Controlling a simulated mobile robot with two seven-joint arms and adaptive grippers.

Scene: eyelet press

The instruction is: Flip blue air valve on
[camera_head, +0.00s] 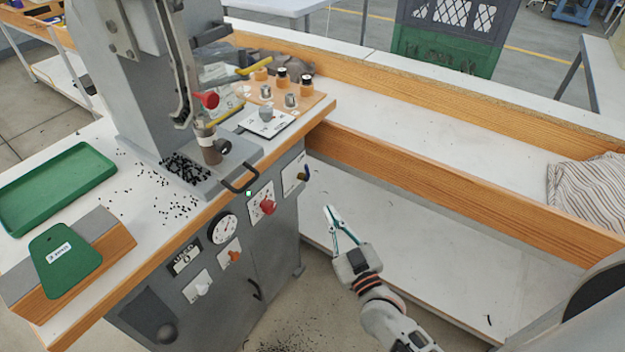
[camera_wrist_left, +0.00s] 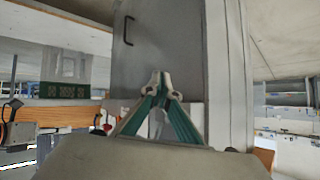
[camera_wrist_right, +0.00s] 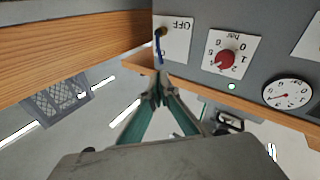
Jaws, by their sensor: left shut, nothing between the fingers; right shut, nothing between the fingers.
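The blue air valve (camera_head: 303,174) is at the right end of the grey press cabinet's front, on a white plate. In the right wrist view its blue lever (camera_wrist_right: 159,52) shows on a brass body beside the upside-down word OFF. My right gripper (camera_head: 329,209) is shut and empty, in front of the cabinet, below and to the right of the valve. In the right wrist view its fingertips (camera_wrist_right: 157,82) appear just below the lever's end; I cannot tell if they touch. My left gripper (camera_wrist_left: 160,82) is shut and empty, facing a grey panel, and is not in the head view.
The cabinet front also carries a red knob (camera_head: 268,207), a round gauge (camera_head: 223,229), an orange switch (camera_head: 234,256) and a black door handle (camera_head: 255,290). A wood-edged bench (camera_head: 430,185) with a lower shelf (camera_head: 440,265) stands right of the cabinet. A black curved handle (camera_head: 240,186) juts out above.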

